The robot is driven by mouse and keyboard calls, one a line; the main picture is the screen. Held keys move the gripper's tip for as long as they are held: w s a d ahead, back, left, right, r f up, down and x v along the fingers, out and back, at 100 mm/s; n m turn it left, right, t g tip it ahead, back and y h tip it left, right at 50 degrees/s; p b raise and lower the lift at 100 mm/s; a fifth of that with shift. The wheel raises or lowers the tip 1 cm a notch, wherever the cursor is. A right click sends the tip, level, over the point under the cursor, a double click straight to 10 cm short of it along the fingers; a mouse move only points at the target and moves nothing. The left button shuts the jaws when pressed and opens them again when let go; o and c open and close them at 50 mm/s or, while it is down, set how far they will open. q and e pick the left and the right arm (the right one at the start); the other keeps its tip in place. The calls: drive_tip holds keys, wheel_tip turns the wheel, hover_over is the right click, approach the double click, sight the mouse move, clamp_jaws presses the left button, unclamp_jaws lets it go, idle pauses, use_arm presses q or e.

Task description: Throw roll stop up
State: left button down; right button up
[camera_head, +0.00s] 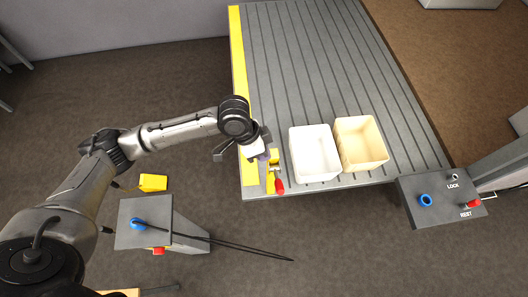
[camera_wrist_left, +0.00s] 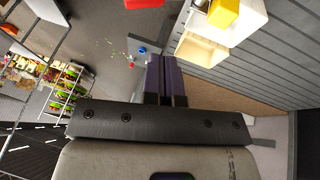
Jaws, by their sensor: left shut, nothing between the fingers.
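A lever with a red handle (camera_head: 280,186) sits on a yellow bracket (camera_head: 273,158) at the table's near left corner, and I take it to be the roll stop. The handle points toward the near edge in the head view. In the left wrist view, a red piece (camera_wrist_left: 145,4) and a yellow block (camera_wrist_left: 224,12) show at the top edge, partly cut off. My left gripper (camera_head: 263,152) is just left of the bracket. I cannot tell whether it touches. Its dark fingers (camera_wrist_left: 164,78) are together and empty. My right gripper is out of view.
A white bin (camera_head: 314,153) and a cream bin (camera_head: 361,143) stand right of the lever on the slatted table (camera_head: 300,60). A grey box marked LOCK and REST (camera_head: 441,196) is at the right. A grey pedestal with a blue button (camera_head: 135,223) is at the lower left.

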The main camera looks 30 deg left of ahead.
sight(280, 182)
use_arm(q)
drive_tip(key=x, duration=0.3)
drive_tip(key=p+x, duration=0.1)
drive_tip(key=x, duration=0.2)
drive_tip(key=s+x, duration=0.1)
drive_tip(key=x, duration=0.2)
drive_tip(key=shift+d+f+p, duration=0.15)
drive_tip(key=shift+d+p, duration=0.1)
drive_tip(key=shift+p, duration=0.15)
drive_tip(key=shift+s+d+f, duration=0.25)
drive_tip(key=shift+d+f, duration=0.1)
drive_tip(key=shift+f, duration=0.25)
drive_tip(key=shift+d, duration=0.15)
